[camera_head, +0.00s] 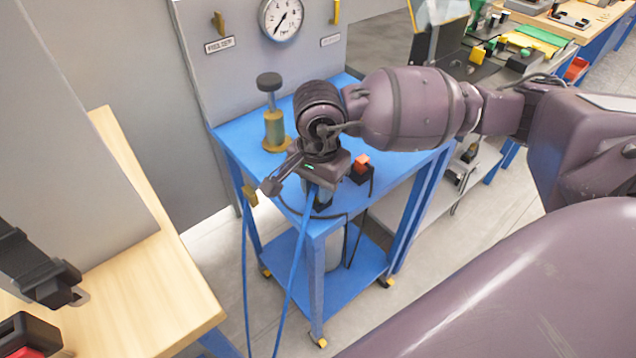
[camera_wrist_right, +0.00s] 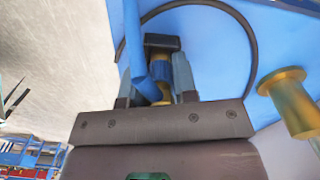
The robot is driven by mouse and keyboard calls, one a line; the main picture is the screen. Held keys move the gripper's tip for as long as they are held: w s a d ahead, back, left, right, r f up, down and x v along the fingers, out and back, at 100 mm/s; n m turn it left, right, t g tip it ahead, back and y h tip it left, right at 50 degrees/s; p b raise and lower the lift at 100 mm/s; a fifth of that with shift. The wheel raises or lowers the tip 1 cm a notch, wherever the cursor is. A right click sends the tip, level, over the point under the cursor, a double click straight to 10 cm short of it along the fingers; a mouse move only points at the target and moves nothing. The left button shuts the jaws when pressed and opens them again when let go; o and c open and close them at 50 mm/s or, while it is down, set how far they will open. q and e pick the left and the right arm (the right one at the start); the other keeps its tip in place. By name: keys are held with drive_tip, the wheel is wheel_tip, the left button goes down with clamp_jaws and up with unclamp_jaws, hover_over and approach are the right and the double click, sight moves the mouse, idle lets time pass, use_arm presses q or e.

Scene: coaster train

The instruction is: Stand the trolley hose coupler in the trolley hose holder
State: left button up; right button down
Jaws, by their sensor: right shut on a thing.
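My right gripper (camera_head: 320,190) is over the near corner of the blue trolley (camera_head: 240,140), pointing down. Its two fingers also show in the right wrist view (camera_wrist_right: 160,88), shut on the hose coupler (camera_wrist_right: 160,66), a blue part with brass on it. A blue hose (camera_head: 291,285) runs from the gripper down past the trolley's front; it passes beside the coupler in the wrist view (camera_wrist_right: 133,40). A black block (camera_wrist_right: 162,42) shows by the coupler's far end; I cannot tell whether it is the holder or whether they touch. My left gripper is out of view.
A brass post with a black knob (camera_head: 272,110) stands on the trolley top, left of my gripper. An orange block on a black base (camera_head: 361,165) is to the right. A gauge (camera_head: 282,18) is on the back panel. A wooden bench (camera_head: 170,275) is at the left.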

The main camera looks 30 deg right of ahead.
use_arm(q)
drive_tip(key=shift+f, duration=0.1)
use_arm(e)
drive_tip(key=c, duration=0.8)
unclamp_jaws()
wheel_tip(320, 180, up, 4)
drive_tip(key=shift+f, duration=0.2)
wheel_tip(320, 180, up, 6)
drive_tip(key=shift+f+p, duration=0.15)
drive_tip(key=shift+p, duration=0.35)
drive_tip(key=shift+r, duration=0.7)
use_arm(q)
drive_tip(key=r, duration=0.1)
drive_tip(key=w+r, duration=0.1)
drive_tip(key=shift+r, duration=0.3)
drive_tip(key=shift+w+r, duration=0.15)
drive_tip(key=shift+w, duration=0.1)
